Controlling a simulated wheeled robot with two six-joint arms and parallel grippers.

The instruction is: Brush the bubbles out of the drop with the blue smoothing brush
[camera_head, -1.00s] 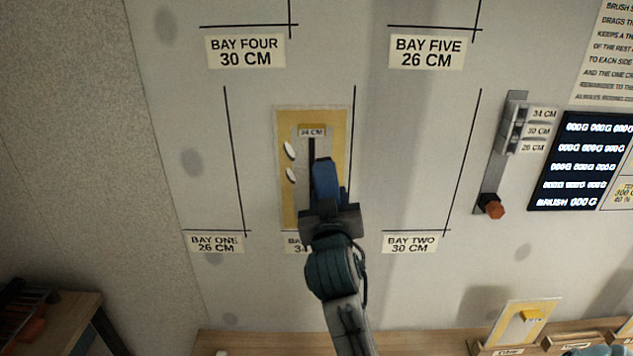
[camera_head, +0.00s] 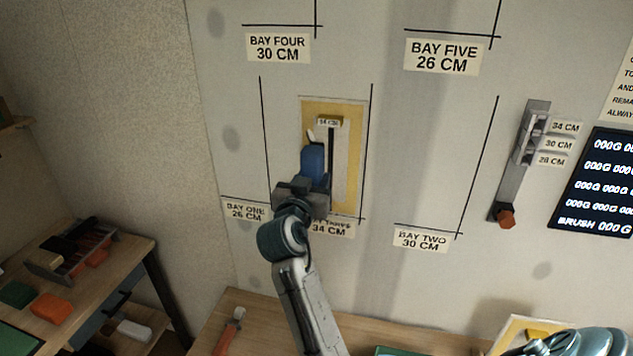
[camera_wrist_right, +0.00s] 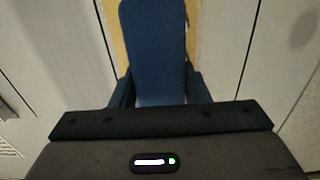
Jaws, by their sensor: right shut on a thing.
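The drop (camera_head: 348,150) is a pale sheet with a yellow border on the wall, with a 34 CM tag and a dark vertical stripe. The blue smoothing brush (camera_head: 314,160) is over its left part. My right gripper (camera_head: 303,190) is shut on the brush, whose blue back also fills the middle of the right wrist view (camera_wrist_right: 145,45). A white bubble (camera_head: 311,135) shows just above the brush at its left. Anything under the brush is hidden, and I cannot tell whether the bristles touch the sheet.
Black lines mark bays on the grey wall, with a BAY TWO label (camera_head: 421,238) at right. A rail with an orange knob (camera_head: 503,216) and a dark readout board (camera_head: 600,180) are further right. A side table (camera_head: 130,262) stands at left; a wooden bench (camera_head: 255,310) runs below.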

